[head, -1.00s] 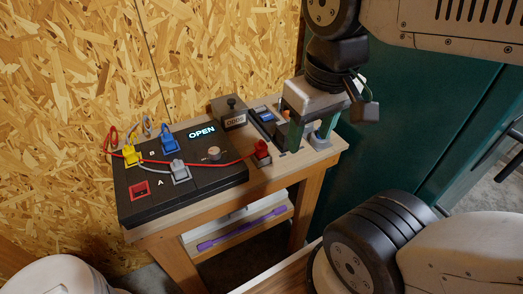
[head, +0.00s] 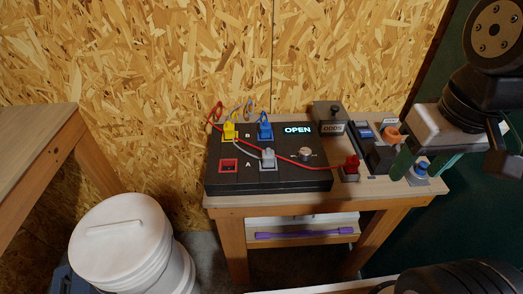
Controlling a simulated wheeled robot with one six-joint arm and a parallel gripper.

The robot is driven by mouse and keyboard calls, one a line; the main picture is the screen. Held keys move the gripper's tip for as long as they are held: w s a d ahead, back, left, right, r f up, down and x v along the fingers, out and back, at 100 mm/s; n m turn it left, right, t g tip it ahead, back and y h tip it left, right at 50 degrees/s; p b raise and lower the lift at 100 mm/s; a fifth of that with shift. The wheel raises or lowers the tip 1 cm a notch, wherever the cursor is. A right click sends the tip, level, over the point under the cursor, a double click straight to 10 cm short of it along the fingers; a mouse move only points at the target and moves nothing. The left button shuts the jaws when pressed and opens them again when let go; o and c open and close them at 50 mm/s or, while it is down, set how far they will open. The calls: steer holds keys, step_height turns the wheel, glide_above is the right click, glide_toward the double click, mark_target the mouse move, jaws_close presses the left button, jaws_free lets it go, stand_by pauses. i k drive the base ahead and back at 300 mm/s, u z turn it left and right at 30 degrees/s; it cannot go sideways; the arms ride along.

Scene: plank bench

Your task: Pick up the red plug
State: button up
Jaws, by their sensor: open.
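The red plug (head: 351,168) stands on the bench top (head: 265,201), just right of the black panel (head: 215,181). A red cable runs from it leftward across the panel to the panel's back left. A red-framed socket (head: 229,165) on the panel, left of the letter A, looks empty. My gripper (head: 422,168) is open, with its greenish fingers pointing down over the right end of the bench. It is to the right of the red plug and apart from it. The fingers partly cover the items behind them.
A yellow plug (head: 229,131), a blue plug (head: 265,130) and a grey plug (head: 268,159) sit on the panel, near a knob (head: 305,154) and a display (head: 298,130) reading OPEN. A grey box (head: 331,116) stands behind. A white bucket (head: 120,235) stands on the left.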

mark_target(353, 161)
steer(key=k, duration=0.5)
steer(key=u, duration=1.7)
steer(key=i, duration=0.8)
steer(key=z, duration=2.9)
